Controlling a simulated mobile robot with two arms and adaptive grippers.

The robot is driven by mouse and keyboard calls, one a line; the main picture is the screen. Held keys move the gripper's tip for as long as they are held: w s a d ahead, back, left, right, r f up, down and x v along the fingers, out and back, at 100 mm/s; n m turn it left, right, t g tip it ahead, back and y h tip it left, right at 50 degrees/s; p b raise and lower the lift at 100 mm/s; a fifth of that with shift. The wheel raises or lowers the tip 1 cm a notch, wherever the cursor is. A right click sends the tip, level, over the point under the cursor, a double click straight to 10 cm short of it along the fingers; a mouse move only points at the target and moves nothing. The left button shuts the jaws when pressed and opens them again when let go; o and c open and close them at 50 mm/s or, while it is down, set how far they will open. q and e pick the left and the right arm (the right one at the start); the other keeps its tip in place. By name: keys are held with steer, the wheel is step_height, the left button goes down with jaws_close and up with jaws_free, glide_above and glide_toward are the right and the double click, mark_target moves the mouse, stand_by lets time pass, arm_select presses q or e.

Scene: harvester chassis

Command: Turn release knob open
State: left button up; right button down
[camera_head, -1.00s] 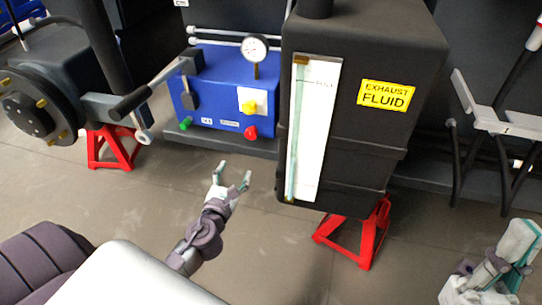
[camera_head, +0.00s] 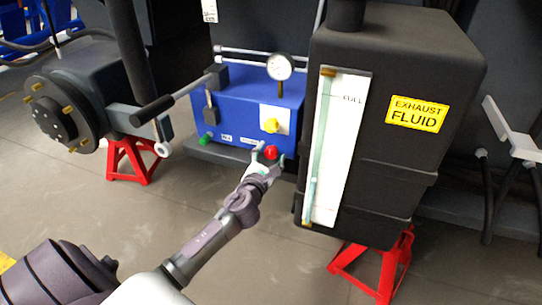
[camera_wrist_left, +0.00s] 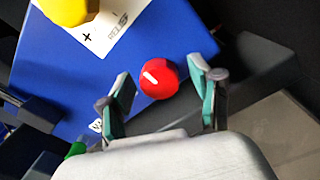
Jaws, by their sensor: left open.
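A red knob (camera_head: 271,153) with a white mark sits low on the front of a blue box (camera_head: 230,112). In the left wrist view the red knob (camera_wrist_left: 159,79) lies between and just beyond the fingertips of my left gripper (camera_wrist_left: 160,90). My left gripper (camera_head: 268,156) is open, with one finger on each side of the knob; I cannot tell whether they touch it. A yellow knob (camera_head: 271,125) on a white plate is above the red one, and a green knob (camera_head: 207,139) is at the box's lower left. My right gripper is not in view.
A black exhaust fluid tank (camera_head: 400,65) with a sight gauge (camera_head: 336,150) stands close to the right of my left gripper. Red stands (camera_head: 381,262) are below it. A lever (camera_head: 155,108) and wheel hub (camera_head: 62,115) are at left. The floor in front is free.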

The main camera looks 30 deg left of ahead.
arm_select(q)
steer(key=shift+w+a, duration=0.1)
steer(key=shift+w, duration=0.25)
steer(key=c, duration=1.2)
steer(key=shift+o, duration=0.2)
